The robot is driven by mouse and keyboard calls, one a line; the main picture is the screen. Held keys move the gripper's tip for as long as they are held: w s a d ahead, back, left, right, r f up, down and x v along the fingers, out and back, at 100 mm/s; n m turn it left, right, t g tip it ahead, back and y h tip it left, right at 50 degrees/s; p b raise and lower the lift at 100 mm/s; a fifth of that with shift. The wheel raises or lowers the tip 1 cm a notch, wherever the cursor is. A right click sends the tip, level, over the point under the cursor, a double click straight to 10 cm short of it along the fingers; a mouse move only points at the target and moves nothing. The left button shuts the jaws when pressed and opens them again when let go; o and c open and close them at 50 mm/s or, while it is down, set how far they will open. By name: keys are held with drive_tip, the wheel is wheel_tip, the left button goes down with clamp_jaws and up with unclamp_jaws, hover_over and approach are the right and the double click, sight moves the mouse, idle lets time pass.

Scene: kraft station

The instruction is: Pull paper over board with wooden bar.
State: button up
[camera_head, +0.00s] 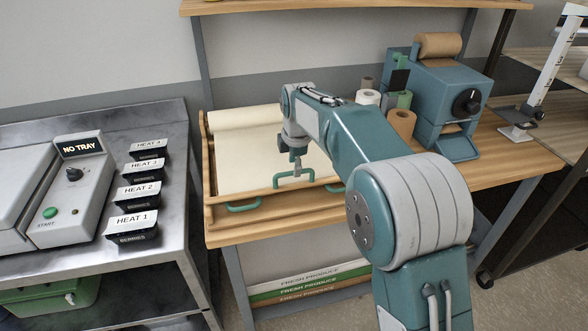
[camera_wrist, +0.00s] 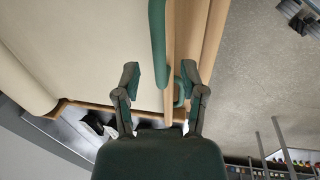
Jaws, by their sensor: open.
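The wooden board (camera_head: 208,180) lies on the wooden table, with cream paper (camera_head: 245,160) spread over it from a roll (camera_head: 245,119) at its back. The wooden bar (camera_head: 262,192) runs along the front edge, with a green handle (camera_head: 293,178) at its middle. In the wrist view, the paper (camera_wrist: 95,50) is on the left, and the bar (camera_wrist: 169,60) and its green handle (camera_wrist: 157,45) run lengthwise. My gripper (camera_head: 297,170) is above the front of the board, close to the handle. In the wrist view its fingers (camera_wrist: 162,75) are apart, and I see nothing gripped.
Smaller green handles (camera_head: 243,206) are on the board's front. A teal machine (camera_head: 450,95) and several rolls (camera_head: 402,123) stand to the right. On the left, a metal table holds a grey machine (camera_head: 75,185) and black trays (camera_head: 132,228). A shelf (camera_head: 330,6) is above.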

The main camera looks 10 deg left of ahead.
wheel_tip(320, 180, up, 9)
drive_tip(key=s, duration=0.1)
drive_tip(key=shift+s+d+r, duration=0.2)
drive_tip(key=shift+s+d, duration=0.1)
drive_tip(key=shift+d, duration=0.1)
drive_tip(key=shift+d, duration=0.1)
drive_tip(key=s+d+r+m+t, duration=0.1)
drive_tip(key=s+d+r+m, duration=0.2)
drive_tip(key=s+d+m, duration=0.5)
drive_tip(key=s+d+r+m+t, duration=0.1)
drive_tip(key=s+d+r+m, duration=0.15)
drive_tip(key=s+d, duration=0.45)
drive_tip(key=s+d+f+m, duration=0.4)
drive_tip(key=s+d+m, duration=0.2)
drive_tip(key=s, duration=0.2)
drive_tip(key=s+d+f+m+t+h, duration=0.1)
drive_tip(key=s+d+f+m, duration=0.3)
drive_tip(key=s, duration=0.4)
drive_tip(key=d+m, duration=0.1)
drive_tip(key=m, duration=0.1)
drive_tip(key=shift+s+d+f+m+t, duration=0.2)
drive_tip(key=shift+d+f+m+t, duration=0.1)
drive_tip(key=shift+d+f+m, duration=0.1)
